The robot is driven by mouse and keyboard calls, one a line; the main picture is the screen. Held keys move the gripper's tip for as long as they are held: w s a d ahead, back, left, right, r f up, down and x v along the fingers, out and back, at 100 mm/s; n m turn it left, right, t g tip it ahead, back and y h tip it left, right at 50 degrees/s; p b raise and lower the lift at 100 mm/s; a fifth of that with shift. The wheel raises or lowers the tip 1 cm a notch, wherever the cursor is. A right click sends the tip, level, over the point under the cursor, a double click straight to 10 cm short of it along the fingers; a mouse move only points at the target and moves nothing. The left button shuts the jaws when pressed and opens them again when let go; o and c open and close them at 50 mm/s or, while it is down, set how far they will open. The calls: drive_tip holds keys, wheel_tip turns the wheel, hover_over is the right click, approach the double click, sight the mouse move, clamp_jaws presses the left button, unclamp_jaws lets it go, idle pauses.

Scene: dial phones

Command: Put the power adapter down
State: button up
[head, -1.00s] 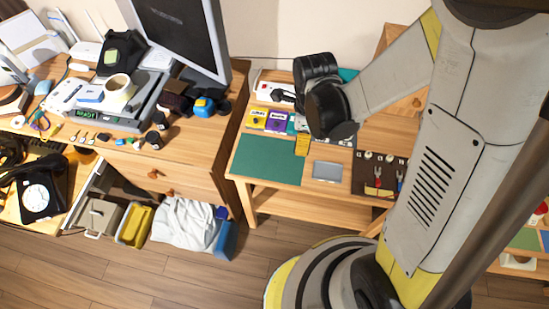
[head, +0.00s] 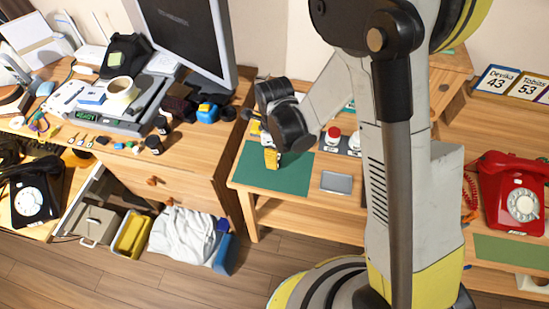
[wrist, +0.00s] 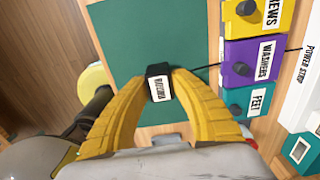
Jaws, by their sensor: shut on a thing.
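My gripper (wrist: 160,85) has yellow fingers closed on a small black power adapter (wrist: 158,73) with a white label, whose text I cannot read surely. A thin dark cable runs from it towards the white power strip (wrist: 300,92) at the right of the wrist view. In the head view my gripper (head: 272,160) is over the upper part of the green mat (head: 285,178) on the wooden bench. The green mat also fills the wrist view's middle (wrist: 150,35). I cannot tell whether the adapter touches the mat.
Yellow (wrist: 258,18), purple (wrist: 245,70) and teal (wrist: 236,102) labelled bins stand beside the mat. A grey tray (head: 336,182) lies right of the mat. A red dial phone (head: 514,194) is far right; a black one (head: 35,198) is far left. Most of the mat is clear.

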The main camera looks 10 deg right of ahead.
drive_tip(key=o, duration=0.5)
drive_tip(key=shift+f, duration=0.15)
drive_tip(key=shift+c, duration=0.2)
drive_tip(key=o, duration=0.4)
drive_tip(key=shift+c, duration=0.2)
drive_tip(key=shift+r, duration=0.2)
wheel_tip(320, 180, up, 12)
drive_tip(key=p, duration=0.5)
drive_tip(key=s+d+r+n+t, duration=0.3)
drive_tip(key=s+d+r+n, duration=0.2)
drive_tip(key=r+n, duration=0.4)
drive_tip(key=s+d+r+n+t, duration=0.4)
drive_tip(key=s+d+r+n, duration=0.2)
drive_tip(key=n, duration=0.7)
drive_tip(key=shift+d+r, duration=1.1)
drive_tip(key=shift+r, duration=0.25)
